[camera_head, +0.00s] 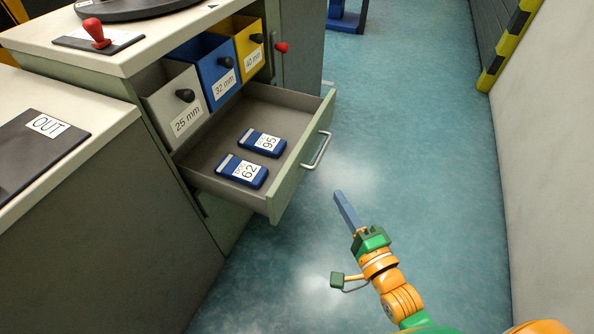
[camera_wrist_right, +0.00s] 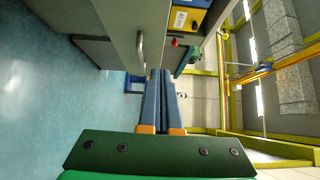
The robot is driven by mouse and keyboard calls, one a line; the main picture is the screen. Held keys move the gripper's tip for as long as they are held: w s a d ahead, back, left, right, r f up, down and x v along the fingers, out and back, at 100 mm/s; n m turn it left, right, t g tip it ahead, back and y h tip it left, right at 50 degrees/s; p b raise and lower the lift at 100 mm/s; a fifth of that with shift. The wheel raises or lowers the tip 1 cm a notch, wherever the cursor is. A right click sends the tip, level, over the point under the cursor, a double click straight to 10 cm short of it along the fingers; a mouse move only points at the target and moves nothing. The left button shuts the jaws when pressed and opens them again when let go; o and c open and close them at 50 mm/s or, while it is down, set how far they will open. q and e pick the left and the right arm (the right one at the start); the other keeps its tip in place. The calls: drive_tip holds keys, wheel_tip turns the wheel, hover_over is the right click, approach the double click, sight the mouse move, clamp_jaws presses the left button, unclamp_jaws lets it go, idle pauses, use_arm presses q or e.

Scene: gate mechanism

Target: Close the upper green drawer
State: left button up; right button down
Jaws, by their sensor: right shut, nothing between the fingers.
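The upper green drawer (camera_head: 290,182) is pulled out from the cabinet in the head view. Its metal handle (camera_head: 318,150) is on the front panel. My left gripper is not in view.
Above the drawer stand a white 25 mm bin (camera_head: 180,107), a blue 32 mm bin (camera_head: 215,72) and a yellow 40 mm bin (camera_head: 247,48). A red knob (camera_head: 281,48) sits on the cabinet beside them. The OUT counter (camera_head: 100,112) is at left. Floor on the right is clear up to the wall.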

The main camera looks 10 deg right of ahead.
drive_tip(key=w+a, duration=0.1)
drive_tip(key=w, duration=0.2)
drive_tip(key=w+a+b, duration=0.1)
drive_tip(key=w+a, duration=0.1)
drive_tip(key=w, duration=0.2)
drive_tip(key=w+a+b, duration=0.1)
drive_tip(key=w, duration=0.2)
drive_tip(key=shift+w+a+r, duration=0.2)
drive_tip(key=shift+w, duration=0.1)
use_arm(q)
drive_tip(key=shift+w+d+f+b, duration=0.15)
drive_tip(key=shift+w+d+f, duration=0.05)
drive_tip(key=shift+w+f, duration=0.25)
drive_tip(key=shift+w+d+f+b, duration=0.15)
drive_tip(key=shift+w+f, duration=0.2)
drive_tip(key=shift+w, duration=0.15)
use_arm(e)
drive_tip(key=shift+w+a, duration=0.3)
drive_tip(key=shift+a, duration=0.2)
